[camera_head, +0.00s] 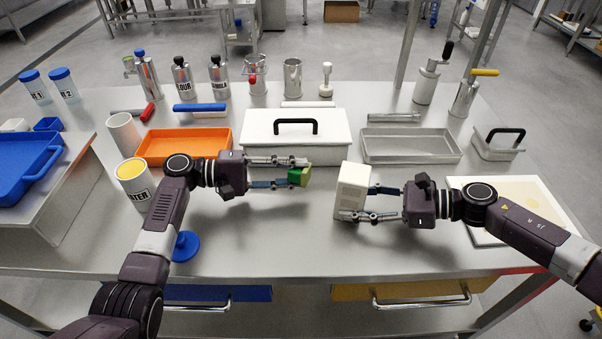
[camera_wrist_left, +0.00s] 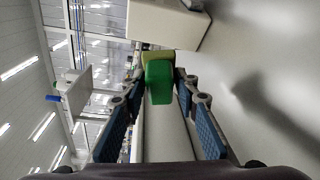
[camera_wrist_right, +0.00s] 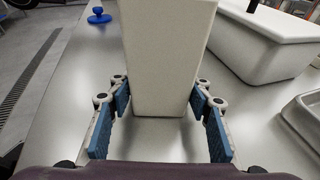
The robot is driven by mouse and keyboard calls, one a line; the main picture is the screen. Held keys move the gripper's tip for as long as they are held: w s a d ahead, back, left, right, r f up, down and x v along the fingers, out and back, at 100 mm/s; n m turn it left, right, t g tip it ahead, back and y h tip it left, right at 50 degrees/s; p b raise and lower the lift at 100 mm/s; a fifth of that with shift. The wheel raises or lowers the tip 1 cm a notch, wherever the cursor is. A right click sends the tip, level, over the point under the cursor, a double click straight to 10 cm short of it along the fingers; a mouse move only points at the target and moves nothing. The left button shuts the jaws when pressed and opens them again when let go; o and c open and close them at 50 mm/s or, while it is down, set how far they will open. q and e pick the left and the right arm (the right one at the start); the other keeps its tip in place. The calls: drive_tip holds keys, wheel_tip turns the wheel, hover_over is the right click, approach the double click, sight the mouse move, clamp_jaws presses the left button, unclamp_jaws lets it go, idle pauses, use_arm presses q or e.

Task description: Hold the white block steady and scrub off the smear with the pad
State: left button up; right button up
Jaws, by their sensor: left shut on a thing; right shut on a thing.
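The white block (camera_head: 353,187) stands upright on the steel table right of centre. My right gripper (camera_head: 358,203) is shut on its lower part from the right, with one finger on each side in the right wrist view, where the block (camera_wrist_right: 166,55) fills the middle. My left gripper (camera_head: 301,173) is shut on the pad (camera_head: 298,177), which is green with a yellowish layer. The pad (camera_wrist_left: 159,82) also shows between the fingers in the left wrist view, with the block (camera_wrist_left: 165,24) beyond it. A gap separates pad and block. I cannot make out the smear in any view.
A white lidded box (camera_head: 295,139) stands behind the grippers, between an orange tray (camera_head: 185,146) and a grey tray (camera_head: 411,145). A yellow-topped container (camera_head: 135,184) and a blue knobbed disc (camera_head: 186,246) are near my left arm. The table front between my arms is clear.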

drive_tip(key=o, duration=1.1)
